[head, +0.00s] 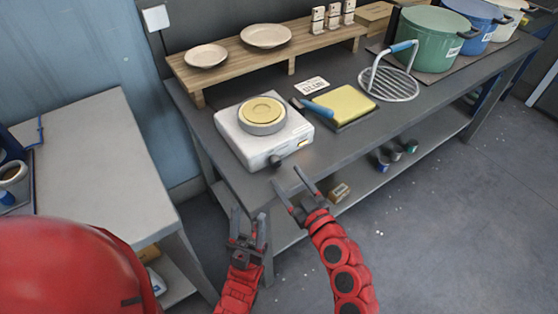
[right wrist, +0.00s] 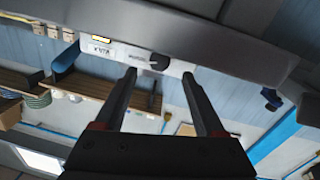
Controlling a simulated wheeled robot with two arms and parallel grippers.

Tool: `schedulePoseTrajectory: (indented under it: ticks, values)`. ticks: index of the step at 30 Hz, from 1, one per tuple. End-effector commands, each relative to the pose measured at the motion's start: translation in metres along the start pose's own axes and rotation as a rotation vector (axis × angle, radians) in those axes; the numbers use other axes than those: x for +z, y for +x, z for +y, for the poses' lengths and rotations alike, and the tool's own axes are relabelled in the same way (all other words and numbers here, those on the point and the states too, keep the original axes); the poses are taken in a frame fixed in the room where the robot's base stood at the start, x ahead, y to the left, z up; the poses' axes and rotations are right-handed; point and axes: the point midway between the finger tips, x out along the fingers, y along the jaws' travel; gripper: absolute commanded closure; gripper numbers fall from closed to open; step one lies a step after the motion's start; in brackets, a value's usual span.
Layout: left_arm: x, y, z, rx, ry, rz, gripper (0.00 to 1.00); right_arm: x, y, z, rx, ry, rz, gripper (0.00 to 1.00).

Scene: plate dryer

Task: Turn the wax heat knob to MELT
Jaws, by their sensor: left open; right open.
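The white wax heater (head: 262,142) stands near the front edge of the grey bench with a round pot of yellow wax (head: 262,112) on top. Its dark heat knob (head: 275,161) sits on the front face. In the right wrist view the knob (right wrist: 159,62) shows between and beyond my fingertips, on the pale front panel (right wrist: 125,56). Its setting and the small panel print cannot be read. My right gripper (head: 294,184) is open and empty in front of the heater, apart from the knob. My left gripper (head: 248,226) is open and empty, lower and to the left.
A yellow slab (head: 348,104) on a dark board and a blue-handled wire tool (head: 388,82) lie right of the heater. A wooden shelf (head: 235,68) with plates stands behind. Pots (head: 435,38) are at the back right. Free room lies before the bench.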

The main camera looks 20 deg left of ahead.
Motion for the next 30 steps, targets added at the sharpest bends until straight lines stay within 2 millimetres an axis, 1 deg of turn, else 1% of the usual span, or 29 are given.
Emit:
schedulePoseTrajectory:
  ticks: [1,3,6,9,14,21,22,23,24,26,30]
  values:
    - [-0.001,0.005,0.000,0.000,0.000,0.000,0.50,-0.003,0.011,0.000,-0.003,0.000,0.000,0.28]
    - [-0.001,0.008,0.000,0.000,0.000,0.000,0.50,-0.002,0.025,0.000,-0.004,0.001,-0.001,0.28]
    - [-0.002,0.010,-0.001,0.000,0.000,0.000,0.50,-0.001,0.039,-0.001,-0.003,0.002,-0.001,0.28]
    - [-0.002,0.012,-0.001,0.000,0.000,0.000,0.50,-0.001,0.049,0.000,-0.001,0.001,0.001,0.28]
    - [-0.002,0.013,-0.001,0.000,0.000,0.000,0.50,0.000,0.057,0.000,-0.001,0.001,0.000,0.28]
    - [-0.002,0.013,-0.001,0.000,0.000,0.000,0.50,0.001,0.057,0.000,-0.001,0.001,-0.001,0.28]
    - [-0.002,0.013,-0.001,0.000,0.000,0.000,0.50,0.001,0.057,0.000,-0.001,0.001,-0.001,0.30]
    - [-0.002,0.013,-0.001,0.000,0.000,0.000,0.50,0.001,0.057,0.000,-0.001,0.001,-0.001,0.35]
    - [-0.002,0.013,-0.001,0.000,0.000,0.000,0.50,0.001,0.057,0.000,-0.001,0.001,-0.001,0.43]
    - [-0.002,0.013,-0.001,0.000,0.000,0.000,0.50,0.001,0.057,0.000,-0.001,0.001,-0.001,0.53]
    - [-0.002,0.013,-0.001,0.000,0.000,0.000,0.50,0.001,0.057,0.000,-0.001,0.000,-0.001,0.79]
